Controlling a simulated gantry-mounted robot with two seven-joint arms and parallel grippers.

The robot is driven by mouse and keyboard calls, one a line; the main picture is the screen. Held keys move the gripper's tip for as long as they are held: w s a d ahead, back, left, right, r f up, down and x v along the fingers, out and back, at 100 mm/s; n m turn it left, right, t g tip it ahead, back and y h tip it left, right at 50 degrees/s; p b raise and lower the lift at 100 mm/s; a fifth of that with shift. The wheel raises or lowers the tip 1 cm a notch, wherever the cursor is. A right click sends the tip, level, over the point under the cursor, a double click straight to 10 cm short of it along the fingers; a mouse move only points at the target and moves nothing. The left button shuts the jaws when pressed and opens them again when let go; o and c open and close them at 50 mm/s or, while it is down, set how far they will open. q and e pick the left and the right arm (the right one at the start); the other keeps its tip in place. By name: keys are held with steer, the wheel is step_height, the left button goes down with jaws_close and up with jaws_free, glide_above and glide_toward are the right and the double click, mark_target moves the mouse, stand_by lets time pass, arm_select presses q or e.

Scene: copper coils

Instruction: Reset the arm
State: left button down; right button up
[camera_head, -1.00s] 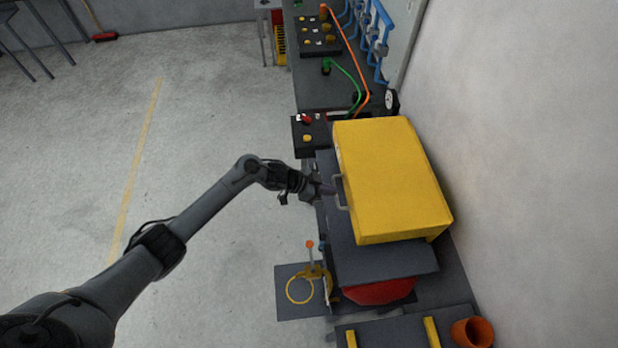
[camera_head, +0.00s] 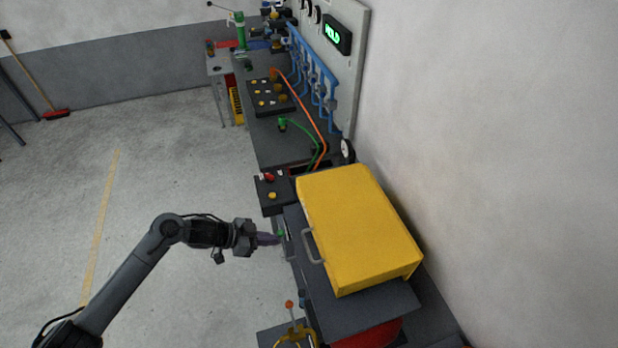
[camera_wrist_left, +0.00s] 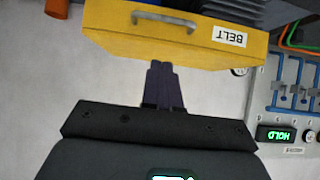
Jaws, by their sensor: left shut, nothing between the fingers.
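My left gripper (camera_head: 268,239) is shut and empty, just left of the yellow box's grey handle (camera_head: 311,245) with a small gap between them in the head view. The left arm comes in from the lower left. In the left wrist view the closed fingers (camera_wrist_left: 162,85) point toward the yellow box (camera_wrist_left: 190,35), which bears a label reading BELT. The yellow box (camera_head: 358,225) sits closed on a dark bench in the head view. My right gripper shows in neither view.
A black control box with red and yellow buttons (camera_head: 272,190) stands beyond the yellow box. Blue pipes (camera_head: 312,75) and a green HOLD display (camera_head: 337,35) are on the wall side. An orange-tipped lever (camera_head: 289,304) rises below. Open floor (camera_head: 170,170) lies to the left.

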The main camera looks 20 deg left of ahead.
arm_select(q)
steer(key=s+d+f+g+p, duration=0.1)
steer(key=s+d+f, duration=0.1)
steer(key=s+f, duration=0.3)
steer(key=s+d+n+t+p, duration=0.1)
steer(key=s+d+n+p, duration=0.25)
steer(key=s+d, duration=1)
steer(key=s+a+r+n+g+y+p, duration=0.1)
steer(key=s+a+r+n+g+y, duration=0.1)
steer(key=s+a+r+n+y, duration=0.3)
steer(key=s+a+r+y, duration=0.3)
steer(key=a+r, duration=0.3)
steer(key=shift+s+n+g, duration=0.2)
steer(key=shift+n+g, duration=0.1)
steer(key=shift+n, duration=0.05)
steer(key=shift+a, duration=0.1)
